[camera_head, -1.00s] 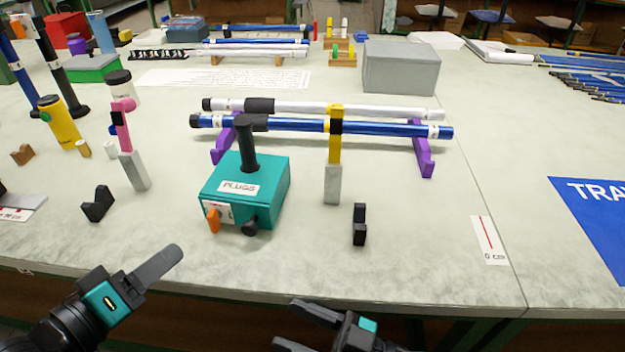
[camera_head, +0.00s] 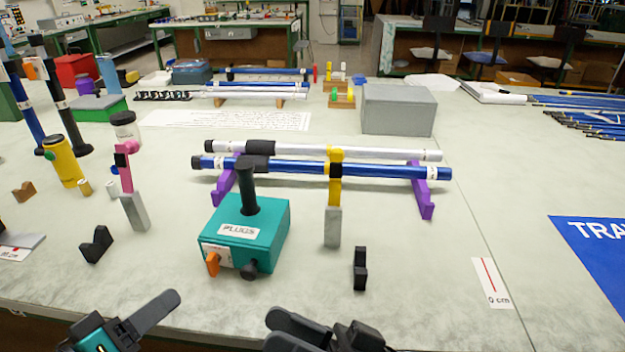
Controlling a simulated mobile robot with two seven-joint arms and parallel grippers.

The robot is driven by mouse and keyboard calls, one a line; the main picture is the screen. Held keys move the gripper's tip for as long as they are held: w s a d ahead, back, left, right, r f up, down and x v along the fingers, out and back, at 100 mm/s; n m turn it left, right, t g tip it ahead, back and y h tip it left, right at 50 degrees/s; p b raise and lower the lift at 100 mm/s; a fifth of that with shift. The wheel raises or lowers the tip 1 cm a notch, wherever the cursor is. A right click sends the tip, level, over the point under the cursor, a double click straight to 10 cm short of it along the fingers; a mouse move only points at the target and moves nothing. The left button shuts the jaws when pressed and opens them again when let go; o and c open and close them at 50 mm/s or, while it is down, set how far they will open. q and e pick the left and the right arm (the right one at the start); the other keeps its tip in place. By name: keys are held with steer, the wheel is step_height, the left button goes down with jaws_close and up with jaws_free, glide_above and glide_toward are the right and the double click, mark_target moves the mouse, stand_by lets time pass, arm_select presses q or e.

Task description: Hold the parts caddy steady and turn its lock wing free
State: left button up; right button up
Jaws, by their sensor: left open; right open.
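The parts caddy is a teal box (camera_head: 262,222) labelled PLUGS, standing on the grey table with a black upright post handle (camera_head: 247,187) on top. An orange wing (camera_head: 213,264) sits on its front face at the lower left, beside a white label, and points roughly up and down. A black knob (camera_head: 249,270) sits at the front right corner. My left gripper (camera_head: 150,318) is open and empty at the bottom edge, left of and nearer than the caddy. My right gripper (camera_head: 285,332) is open and empty at the bottom edge, in front of the caddy; both are partly cut off.
A blue rod (camera_head: 290,168) and a white rod (camera_head: 330,151) lie on purple stands (camera_head: 421,190) behind the caddy. A yellow upright on a grey block (camera_head: 333,228) and a black V-block (camera_head: 360,268) stand to its right. A pink upright (camera_head: 126,170) stands left.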

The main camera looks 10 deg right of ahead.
steer(key=w+r+n+g, duration=0.2)
steer(key=w+n+g, duration=0.3)
steer(key=n+g, duration=0.15)
steer(key=n+t+h, duration=0.2)
steer(key=h, duration=0.7)
glide_toward(249, 165)
steer(key=x, duration=1.1)
steer(key=shift+a, duration=0.1)
steer(key=shift+c, duration=0.2)
